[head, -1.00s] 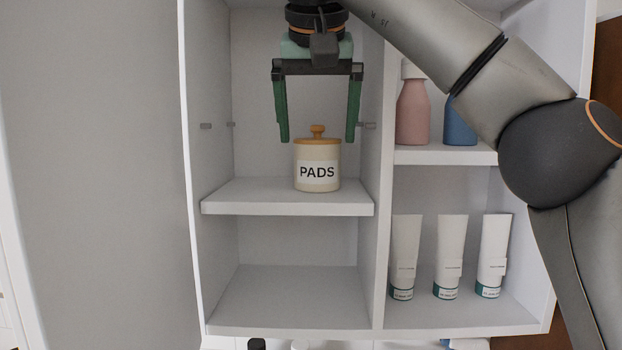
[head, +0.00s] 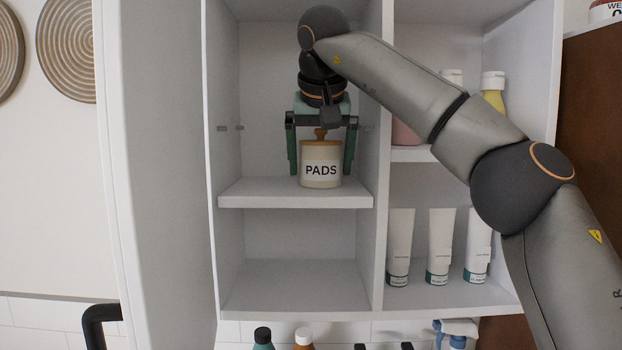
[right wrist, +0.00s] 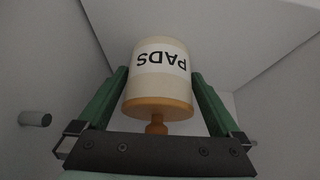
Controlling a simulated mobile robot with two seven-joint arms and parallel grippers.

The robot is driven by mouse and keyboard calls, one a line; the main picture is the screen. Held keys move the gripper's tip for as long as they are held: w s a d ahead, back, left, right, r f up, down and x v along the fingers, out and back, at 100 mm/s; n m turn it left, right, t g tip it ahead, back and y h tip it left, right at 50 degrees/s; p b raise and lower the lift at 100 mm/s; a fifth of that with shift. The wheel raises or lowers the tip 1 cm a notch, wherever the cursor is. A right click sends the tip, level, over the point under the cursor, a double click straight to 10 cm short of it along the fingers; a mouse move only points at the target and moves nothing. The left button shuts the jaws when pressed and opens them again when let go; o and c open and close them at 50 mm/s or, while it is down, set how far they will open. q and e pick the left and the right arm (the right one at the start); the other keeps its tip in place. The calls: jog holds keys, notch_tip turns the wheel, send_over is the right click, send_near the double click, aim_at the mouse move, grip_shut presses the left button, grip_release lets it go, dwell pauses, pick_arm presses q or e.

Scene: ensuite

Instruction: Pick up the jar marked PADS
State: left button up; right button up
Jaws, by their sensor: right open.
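The PADS jar (head: 320,172) is cream with a tan lid and round knob and a white label. It stands upright on the upper left shelf (head: 290,201) of the cabinet. My right gripper (head: 320,168) is open and points down over the jar, one green finger at each side. In the right wrist view the jar (right wrist: 158,75) sits between the two fingers (right wrist: 160,92), with its label upside down. A gap shows beside the jar in the head view; contact is not visible. My left gripper is not in view.
The cabinet's middle divider (head: 382,230) stands close right of the gripper. White tubes (head: 438,245) stand on the lower right shelf. Bottles, including a yellow one (head: 493,95), are partly hidden behind my right arm. The lower left compartment (head: 300,275) is empty.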

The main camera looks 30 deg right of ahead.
jog(key=shift+w+f, duration=0.15)
jog(key=shift+f, duration=0.05)
jog(key=shift+d, duration=0.1)
jog(key=shift+c, duration=0.4)
jog(key=c, duration=1.3)
jog(key=shift+r, duration=0.1)
